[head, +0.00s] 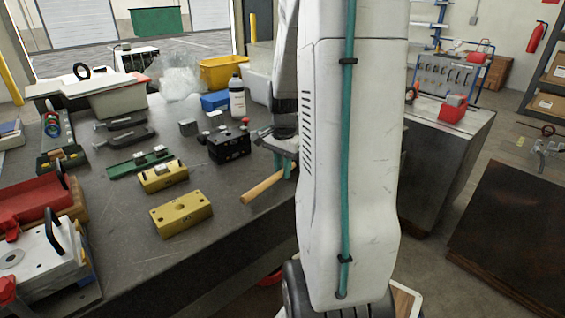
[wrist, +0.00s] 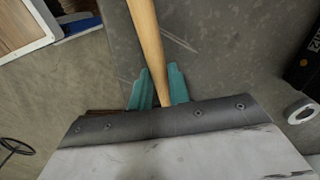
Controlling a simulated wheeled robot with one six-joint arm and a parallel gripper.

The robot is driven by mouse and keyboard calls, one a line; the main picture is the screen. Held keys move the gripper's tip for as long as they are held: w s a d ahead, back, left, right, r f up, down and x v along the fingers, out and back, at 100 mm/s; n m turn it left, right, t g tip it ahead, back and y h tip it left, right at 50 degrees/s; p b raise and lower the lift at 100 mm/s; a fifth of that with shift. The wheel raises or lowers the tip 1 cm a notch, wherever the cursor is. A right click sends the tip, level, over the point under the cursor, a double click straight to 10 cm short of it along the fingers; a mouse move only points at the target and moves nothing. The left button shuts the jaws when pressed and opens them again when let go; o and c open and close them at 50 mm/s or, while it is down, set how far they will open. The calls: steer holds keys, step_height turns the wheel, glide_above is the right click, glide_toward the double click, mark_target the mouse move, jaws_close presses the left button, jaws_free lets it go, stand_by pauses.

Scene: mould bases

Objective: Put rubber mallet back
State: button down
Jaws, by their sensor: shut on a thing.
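The rubber mallet shows only as its pale wooden handle (head: 262,187), near the front edge of the grey workbench, left of my arm. My gripper (head: 284,165) has teal fingers and is partly hidden behind my arm. In the wrist view my gripper (wrist: 159,78) is shut on the handle (wrist: 148,40), with one teal finger on each side. The mallet's head is hidden in both views. I cannot tell whether the handle touches the bench.
The workbench (head: 130,225) holds a black block (head: 229,146), yellow blocks (head: 181,213), a green plate (head: 140,164) and a white bottle (head: 236,97). A yellow bin (head: 222,71) stands behind. Right of my arm are another bench (head: 440,140) and a tool rack (head: 450,80).

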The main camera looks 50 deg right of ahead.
steer(key=shift+f, duration=0.25)
steer(key=c, duration=1.2)
jaws_free()
steer(key=shift+c, duration=0.2)
step_height(320, 180, up, 8)
steer(key=shift+d+f, duration=0.1)
steer(key=shift+d, duration=0.05)
